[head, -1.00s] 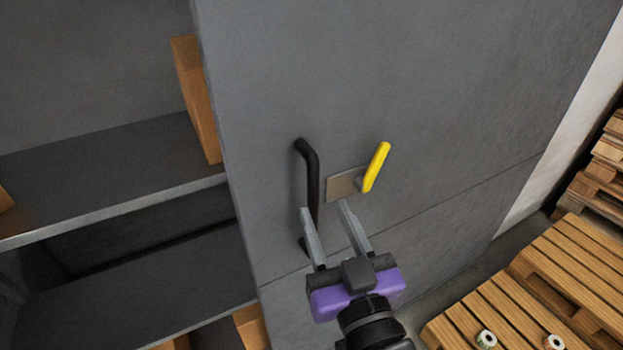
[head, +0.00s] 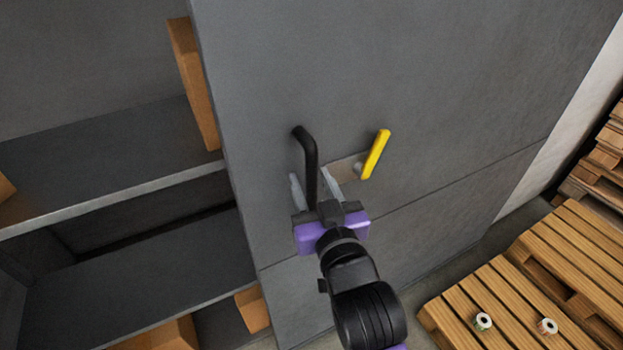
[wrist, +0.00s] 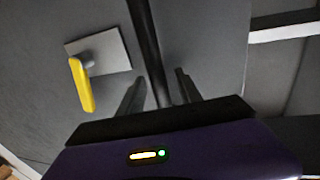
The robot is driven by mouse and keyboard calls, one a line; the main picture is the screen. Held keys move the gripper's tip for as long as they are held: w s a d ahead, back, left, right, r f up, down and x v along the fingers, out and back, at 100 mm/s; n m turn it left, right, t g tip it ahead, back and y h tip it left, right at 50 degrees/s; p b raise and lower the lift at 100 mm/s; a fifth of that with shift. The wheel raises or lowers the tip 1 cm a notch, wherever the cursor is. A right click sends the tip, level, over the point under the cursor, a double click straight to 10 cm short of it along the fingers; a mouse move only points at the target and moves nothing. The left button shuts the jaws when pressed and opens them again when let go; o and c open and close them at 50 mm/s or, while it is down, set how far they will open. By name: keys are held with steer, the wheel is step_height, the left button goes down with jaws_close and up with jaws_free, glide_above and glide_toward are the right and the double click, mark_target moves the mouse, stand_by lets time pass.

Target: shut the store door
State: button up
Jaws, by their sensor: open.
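The store door (head: 400,80) is a large dark grey panel; open shelving shows to its left, past the door's edge. A black bar handle (head: 311,160) stands upright on the door near that edge. A yellow lever (head: 375,155) on a metal plate (head: 345,168) is just right of the handle. My gripper (head: 312,188) is open at the handle's lower part, one finger on each side of it. In the wrist view the handle (wrist: 146,45) runs down between the two open fingers (wrist: 160,92). I cannot tell whether either finger touches it.
Grey shelves (head: 110,165) with cardboard boxes (head: 194,85) are on the left. Wooden pallets (head: 520,300) with two small rolls (head: 483,321) lie at the lower right. More pallets are stacked (head: 605,155) at the right edge.

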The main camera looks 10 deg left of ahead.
steer(key=shift+c, duration=0.2)
jaws_close()
stand_by(1.3)
